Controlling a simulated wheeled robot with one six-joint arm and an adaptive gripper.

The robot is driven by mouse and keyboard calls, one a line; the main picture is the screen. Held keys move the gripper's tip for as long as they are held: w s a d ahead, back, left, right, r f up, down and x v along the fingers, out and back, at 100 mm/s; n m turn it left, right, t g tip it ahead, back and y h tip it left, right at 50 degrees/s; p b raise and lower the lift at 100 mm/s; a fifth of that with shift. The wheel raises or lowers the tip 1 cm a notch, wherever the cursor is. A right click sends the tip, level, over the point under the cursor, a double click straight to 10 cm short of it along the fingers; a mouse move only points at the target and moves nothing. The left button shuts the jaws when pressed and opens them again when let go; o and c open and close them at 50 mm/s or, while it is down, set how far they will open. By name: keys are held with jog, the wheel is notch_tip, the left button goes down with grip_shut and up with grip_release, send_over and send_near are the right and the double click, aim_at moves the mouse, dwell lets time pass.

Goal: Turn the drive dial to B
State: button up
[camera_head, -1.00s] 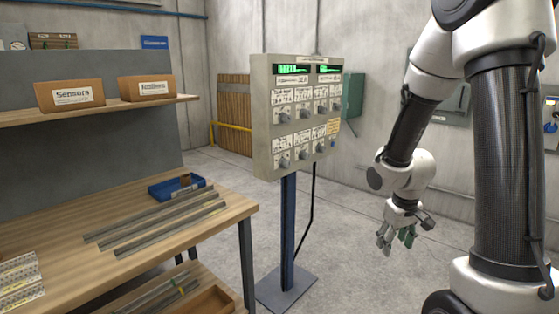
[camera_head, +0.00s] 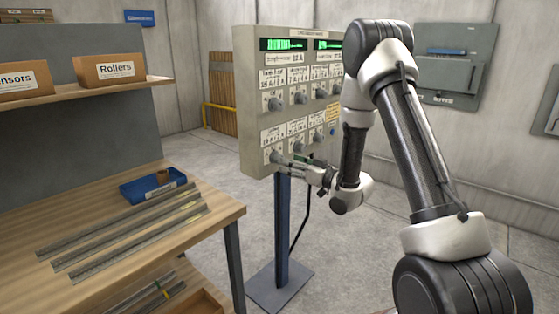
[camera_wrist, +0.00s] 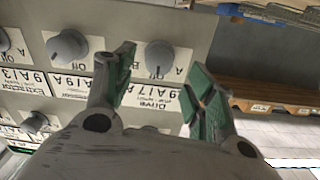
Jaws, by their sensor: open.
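The drive dial (camera_wrist: 159,57) is a grey round knob on the panel, with the upside-down label "Drive" beside it in the wrist view. No contact with the dial is visible. In the head view my gripper (camera_head: 288,162) is at the panel's lower front.
The control panel (camera_head: 248,110) stands on a blue post (camera_head: 283,225) and carries several other knobs, one close by at the left (camera_wrist: 68,46) in the wrist view. A wooden workbench (camera_head: 215,212) with metal strips and a blue tray (camera_head: 150,190) is to the left.

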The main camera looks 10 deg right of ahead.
aim_at(278, 158)
jog(key=x, duration=0.5)
jog(key=shift+w+a, duration=0.15)
jog(key=shift+w, duration=0.2)
jog(key=c, duration=1.1)
